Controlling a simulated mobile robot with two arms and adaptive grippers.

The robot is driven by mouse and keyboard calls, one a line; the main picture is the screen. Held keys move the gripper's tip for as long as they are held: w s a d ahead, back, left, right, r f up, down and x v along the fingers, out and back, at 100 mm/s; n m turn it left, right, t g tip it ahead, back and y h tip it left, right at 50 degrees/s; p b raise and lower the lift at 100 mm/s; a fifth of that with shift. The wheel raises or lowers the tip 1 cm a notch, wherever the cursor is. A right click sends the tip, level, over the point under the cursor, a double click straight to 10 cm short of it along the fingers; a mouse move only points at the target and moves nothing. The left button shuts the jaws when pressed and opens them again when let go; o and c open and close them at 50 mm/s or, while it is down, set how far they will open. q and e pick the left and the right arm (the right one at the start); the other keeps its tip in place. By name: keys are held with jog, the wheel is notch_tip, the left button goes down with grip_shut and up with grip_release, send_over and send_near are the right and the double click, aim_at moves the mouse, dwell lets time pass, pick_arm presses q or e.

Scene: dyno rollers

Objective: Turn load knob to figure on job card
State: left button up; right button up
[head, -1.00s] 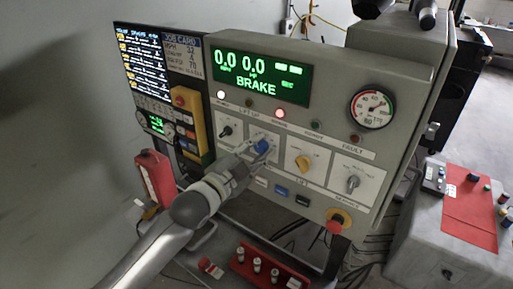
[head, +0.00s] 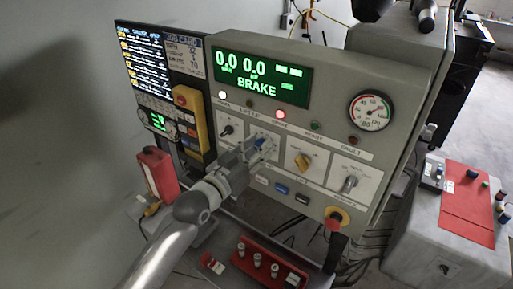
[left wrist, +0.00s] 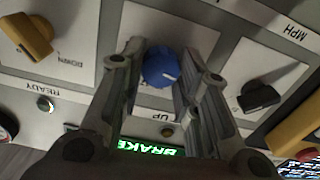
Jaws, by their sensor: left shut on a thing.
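The control panel has a row of knobs. A blue knob (head: 261,142) with a white pointer line is second from left, and it shows clearly in the left wrist view (left wrist: 161,67). My left gripper (head: 258,150) has its fingers on either side of this knob, shut on it; they also show in the left wrist view (left wrist: 163,75). The knob's own label is not readable. The job card (head: 191,58) is at the panel's upper left, with figures too small to read surely. The green display (head: 260,77) reads 0.0, 0.0 and BRAKE. My right gripper is not in view.
A black knob (head: 228,130), a yellow knob (head: 303,161) and a grey knob (head: 349,184) flank the blue one. A red emergency button (head: 334,222) sits at lower right. A round gauge (head: 371,110) is at upper right. A red tray (head: 262,264) lies below.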

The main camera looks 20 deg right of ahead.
pick_arm(q)
jog(key=n, duration=0.4)
jog(key=shift+f+n+p, duration=0.15)
jog(key=shift+n+p, duration=0.2)
jog(key=shift+n, duration=0.05)
dwell(0.4)
jog(key=o, duration=1)
jog(key=v, duration=1.2)
